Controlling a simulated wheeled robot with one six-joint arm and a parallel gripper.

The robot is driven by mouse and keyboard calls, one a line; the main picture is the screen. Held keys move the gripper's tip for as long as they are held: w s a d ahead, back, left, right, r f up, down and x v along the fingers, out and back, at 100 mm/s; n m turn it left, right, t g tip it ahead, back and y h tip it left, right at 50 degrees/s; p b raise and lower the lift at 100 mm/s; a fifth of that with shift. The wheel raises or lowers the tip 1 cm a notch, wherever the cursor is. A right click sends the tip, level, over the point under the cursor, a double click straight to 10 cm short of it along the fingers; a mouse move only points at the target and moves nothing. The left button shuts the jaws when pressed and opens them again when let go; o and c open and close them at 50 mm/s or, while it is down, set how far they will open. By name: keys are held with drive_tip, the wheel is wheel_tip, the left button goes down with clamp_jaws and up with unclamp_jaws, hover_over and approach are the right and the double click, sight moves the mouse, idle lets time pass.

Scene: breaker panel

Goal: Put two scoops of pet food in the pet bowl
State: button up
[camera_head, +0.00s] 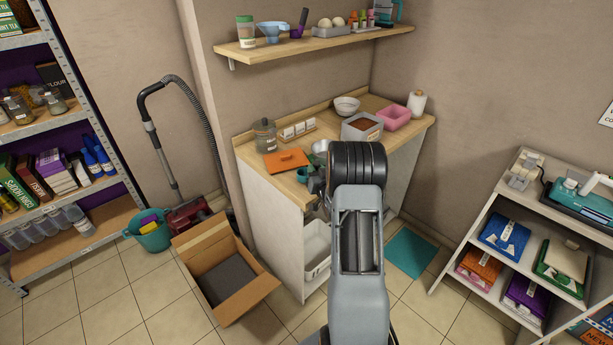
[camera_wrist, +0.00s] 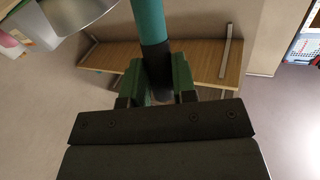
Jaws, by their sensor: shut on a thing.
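My gripper (camera_wrist: 157,86) is shut on the teal handle of a scoop (camera_wrist: 149,25) in the wrist view. The scoop's metal cup (camera_wrist: 78,14) shows at the upper left, cut off by the edge; its contents are hidden. In the head view my arm hides most of the gripper at the counter's front. A silvery cup shape (camera_head: 320,147) shows beside my arm, perhaps the scoop. An open grey container (camera_head: 362,128) with brown food stands on the counter. A pink container (camera_head: 394,117) and a white bowl (camera_head: 346,106) stand near it; I cannot tell which is the pet bowl.
A wall shelf (camera_head: 330,39) hangs above. An open cardboard box (camera_head: 222,279) and a vacuum cleaner (camera_head: 188,214) stand at left.

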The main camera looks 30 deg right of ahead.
drive_tip(key=shift+r+p, duration=1.6)
drive_tip(key=shift+r, duration=3)
